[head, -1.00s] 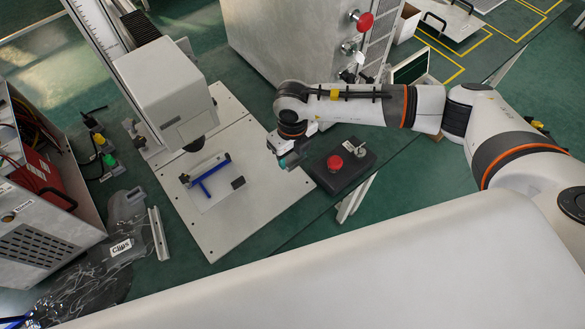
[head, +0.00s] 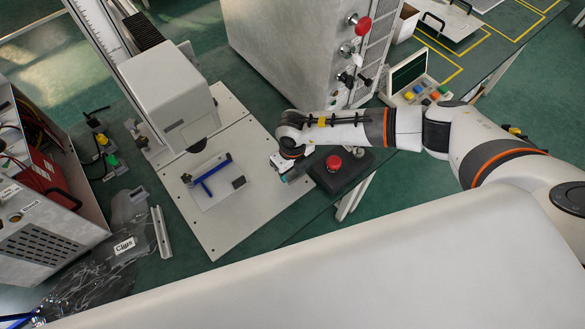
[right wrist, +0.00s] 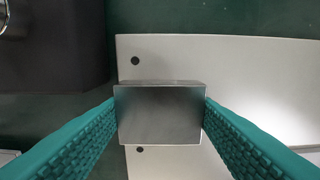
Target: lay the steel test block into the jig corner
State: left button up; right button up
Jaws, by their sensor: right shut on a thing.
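The steel test block (right wrist: 160,116) is a plain grey rectangular block in the right wrist view. It sits between the teal fingers of my right gripper (head: 287,174), which is shut on it. In the head view the block is too small to make out. The jig corner (head: 207,177) is made of blue strips on a pale plate, on the white base plate (head: 224,228) under the grey machine head. My right gripper is to the right of the jig corner, at the right edge of the base plate. My left gripper is not in view.
A black box with a red button (head: 334,163) stands just right of my right gripper. The grey machine head (head: 172,95) overhangs the far side of the jig. A small dark piece (head: 239,182) lies right of the blue strips. A clear bag (head: 105,255) lies at the left.

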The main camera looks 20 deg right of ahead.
jog(key=shift+f, duration=0.55)
jog(key=shift+f, duration=0.2)
jog(key=o, duration=1.3)
jog(key=shift+r, duration=0.1)
